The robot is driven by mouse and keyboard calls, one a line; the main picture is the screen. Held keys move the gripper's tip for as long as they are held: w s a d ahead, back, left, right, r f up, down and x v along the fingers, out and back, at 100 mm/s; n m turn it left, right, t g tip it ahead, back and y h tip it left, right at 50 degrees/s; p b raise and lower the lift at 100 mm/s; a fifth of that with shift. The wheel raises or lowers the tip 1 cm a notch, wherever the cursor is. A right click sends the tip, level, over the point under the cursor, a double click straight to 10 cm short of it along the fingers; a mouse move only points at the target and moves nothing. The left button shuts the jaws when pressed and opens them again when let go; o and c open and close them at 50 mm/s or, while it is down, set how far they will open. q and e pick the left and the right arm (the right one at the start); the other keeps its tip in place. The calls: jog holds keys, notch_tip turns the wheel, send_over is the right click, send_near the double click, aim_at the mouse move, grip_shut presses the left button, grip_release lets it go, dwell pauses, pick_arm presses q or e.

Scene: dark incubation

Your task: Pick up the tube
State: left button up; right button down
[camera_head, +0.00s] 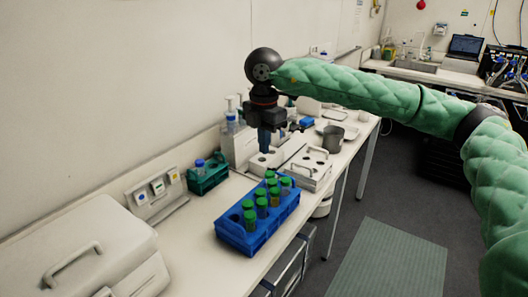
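Several tubes with green caps (261,208) stand upright in a blue rack (232,236) near the front edge of the bench. A tube with a blue cap (200,166) stands in a small green rack (211,178) further left. My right gripper (266,148) reaches in from the right and points down, behind and above the blue rack in the picture. A dark blue shape shows at its lower end; I cannot tell whether this is a finger or something held. The finger gap is not clear. My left gripper is out of view.
A white lidded box (75,248) fills the near left. Bare bench (195,220) lies left of the blue rack.

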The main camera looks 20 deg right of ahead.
jog(key=shift+c, duration=2.2)
grip_release()
jog(key=shift+r, duration=0.1)
